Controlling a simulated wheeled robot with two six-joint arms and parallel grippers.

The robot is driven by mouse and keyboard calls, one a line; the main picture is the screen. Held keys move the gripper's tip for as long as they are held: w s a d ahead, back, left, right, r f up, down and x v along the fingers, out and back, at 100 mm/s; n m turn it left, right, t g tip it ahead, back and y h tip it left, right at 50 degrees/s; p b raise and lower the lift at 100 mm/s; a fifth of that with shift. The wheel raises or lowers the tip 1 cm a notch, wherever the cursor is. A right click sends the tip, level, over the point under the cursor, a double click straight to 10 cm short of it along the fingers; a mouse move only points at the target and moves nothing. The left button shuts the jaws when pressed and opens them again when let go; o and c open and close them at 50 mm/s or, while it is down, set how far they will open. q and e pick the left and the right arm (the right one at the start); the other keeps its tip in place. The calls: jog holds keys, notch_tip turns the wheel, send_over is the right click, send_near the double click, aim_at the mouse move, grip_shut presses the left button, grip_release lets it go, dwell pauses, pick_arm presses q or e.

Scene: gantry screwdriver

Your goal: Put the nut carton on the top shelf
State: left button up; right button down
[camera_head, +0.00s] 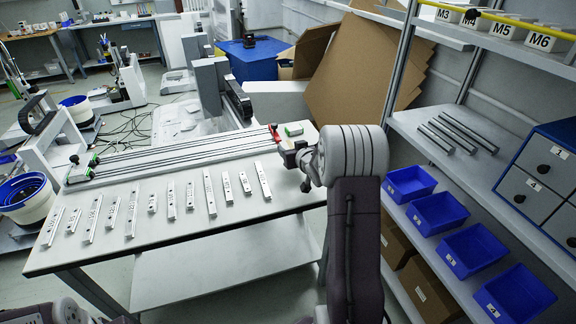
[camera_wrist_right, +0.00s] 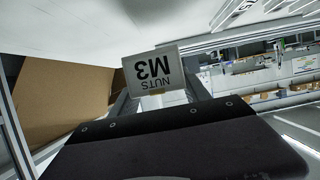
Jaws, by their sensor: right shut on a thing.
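The nut carton (camera_wrist_right: 155,72) is a small white box whose label reads NUTS M3, upside down in the right wrist view. It sits between the two dark fingers of my right gripper (camera_wrist_right: 160,95), which is shut on it. In the head view my right gripper (camera_head: 287,152) is at the right end of the long table, and I cannot clearly make out the carton there. The top shelf (camera_head: 500,48) is at the upper right and holds white boxes marked M3, M4, M5 and M6 (camera_head: 543,39). My left gripper is not in view.
The table (camera_head: 170,250) carries a row of labelled metal bars and long rails. Large cardboard (camera_head: 365,75) leans behind the table.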

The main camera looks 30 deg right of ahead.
jog(key=shift+w+a+f, duration=0.15)
jog(key=shift+w+a, duration=0.05)
jog(key=shift+w, duration=0.1)
notch_tip(320, 180, down, 4)
jog(key=shift+r+b, duration=0.2)
jog(key=shift+b, duration=0.65)
jog(key=shift+f, duration=0.3)
jog(key=shift+r, duration=0.15)
jog(key=c, duration=0.5)
grip_release()
